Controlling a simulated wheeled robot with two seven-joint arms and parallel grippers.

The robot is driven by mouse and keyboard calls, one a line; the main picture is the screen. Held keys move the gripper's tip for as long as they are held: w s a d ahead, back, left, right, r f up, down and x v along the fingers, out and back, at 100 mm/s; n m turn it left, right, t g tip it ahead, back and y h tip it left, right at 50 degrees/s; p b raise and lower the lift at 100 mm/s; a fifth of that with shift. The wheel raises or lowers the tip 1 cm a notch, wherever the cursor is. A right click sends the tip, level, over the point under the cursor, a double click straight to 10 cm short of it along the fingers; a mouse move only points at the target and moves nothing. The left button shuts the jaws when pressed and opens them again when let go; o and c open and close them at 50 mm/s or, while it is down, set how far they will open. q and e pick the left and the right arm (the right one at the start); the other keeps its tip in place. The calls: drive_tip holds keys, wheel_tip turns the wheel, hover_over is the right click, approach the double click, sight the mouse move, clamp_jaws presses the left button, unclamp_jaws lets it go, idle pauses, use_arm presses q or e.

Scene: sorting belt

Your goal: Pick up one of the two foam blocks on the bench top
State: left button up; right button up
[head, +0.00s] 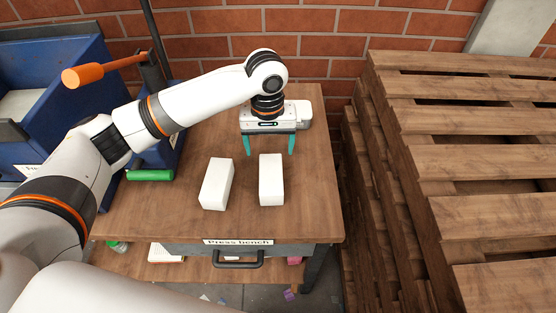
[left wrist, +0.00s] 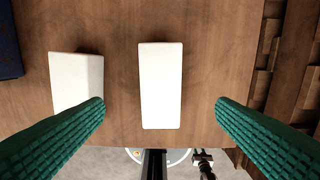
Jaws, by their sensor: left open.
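Two white foam blocks lie on the wooden bench top (head: 135,215). The left block (head: 216,184) is slightly turned; the right block (head: 271,180) lies a short gap to its right. My left gripper (head: 270,152) has teal fingers and is open and empty, behind and above the right block in the head view. In the left wrist view the right block (left wrist: 161,85) shows between the spread green fingers (left wrist: 160,108), touching neither. The left block (left wrist: 76,82) is beside it, its lower right corner partly behind a finger. My right gripper is not in view.
A blue machine (head: 60,90) with an orange-handled lever (head: 95,72) stands at the left. A green cylinder (head: 150,175) lies at the bench's left edge. Stacked wooden pallets (head: 460,165) stand to the right. A brick wall (head: 320,45) is behind. The bench's front right is clear.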

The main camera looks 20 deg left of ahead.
use_arm(q)
approach(271, 193)
drive_tip(key=w+a, duration=0.1)
drive_tip(key=w, duration=0.1)
drive_tip(key=shift+w, duration=0.15)
drive_tip(key=shift+f, duration=0.3)
wheel_tip(271, 193, down, 4)
drive_tip(key=shift+d+r, duration=0.15)
drive_tip(key=shift+r, duration=0.05)
drive_tip(key=shift+f, duration=0.55)
drive_tip(key=shift+c, duration=1.1)
drive_tip(key=c, duration=0.8)
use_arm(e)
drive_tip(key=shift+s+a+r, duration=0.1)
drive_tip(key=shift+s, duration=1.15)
